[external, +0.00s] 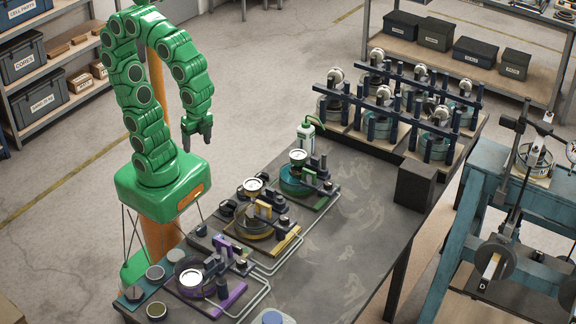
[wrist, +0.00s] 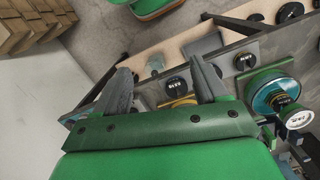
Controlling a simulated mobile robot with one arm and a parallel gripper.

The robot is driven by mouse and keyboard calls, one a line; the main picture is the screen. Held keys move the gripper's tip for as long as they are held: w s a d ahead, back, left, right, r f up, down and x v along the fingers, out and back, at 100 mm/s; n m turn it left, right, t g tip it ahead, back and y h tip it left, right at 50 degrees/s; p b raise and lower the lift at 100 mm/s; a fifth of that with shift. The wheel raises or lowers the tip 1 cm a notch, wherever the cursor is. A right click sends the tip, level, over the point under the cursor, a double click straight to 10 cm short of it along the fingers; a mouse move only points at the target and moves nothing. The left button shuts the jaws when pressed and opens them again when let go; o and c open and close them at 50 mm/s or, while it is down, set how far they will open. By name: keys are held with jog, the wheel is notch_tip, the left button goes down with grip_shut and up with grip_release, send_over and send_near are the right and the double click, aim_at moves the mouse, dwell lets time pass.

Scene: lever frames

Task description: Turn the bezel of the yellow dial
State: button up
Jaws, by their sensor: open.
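The yellow dial station (external: 247,222) is the middle one of three on the dark bench in the external view. It has a yellow and brown round body, with a white-faced gauge (external: 253,185) at its back. My gripper (external: 198,143) hangs above and to the left of this station, fingers pointing down, apart from everything. In the wrist view my gripper (wrist: 160,80) has its two grey fingers spread with nothing held between them. A yellow-edged part (wrist: 180,102) shows beyond the fingers, partly hidden by the right finger and the gripper body.
A purple station (external: 205,290) stands in front and a green station (external: 296,181) behind, close to the yellow one. A white bottle (external: 306,138) stands past the green station. Pipes run along the stations' right side; the bench (external: 350,215) is clear farther right.

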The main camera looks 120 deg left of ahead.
aim_at(253, 184)
jog(key=w+d+r+m, duration=0.1)
jog(key=w+r+m, duration=0.1)
jog(key=w, duration=0.6)
jog(key=w+d+r+m+t, duration=0.1)
jog(key=w+r+m, duration=0.1)
jog(key=w+m, duration=0.3)
jog(key=w+d+r+m, duration=0.1)
jog(key=w+m, duration=0.3)
jog(key=w, duration=0.7)
jog(key=shift+w+d+r, duration=0.25)
jog(key=shift+w+r, duration=0.15)
jog(key=shift+r, duration=0.2)
jog(key=shift+w+d+m, duration=0.1)
jog(key=shift+w+m, duration=0.2)
jog(key=shift+m, duration=0.1)
jog(key=shift+f, duration=3.95)
jog(key=c, duration=0.8)
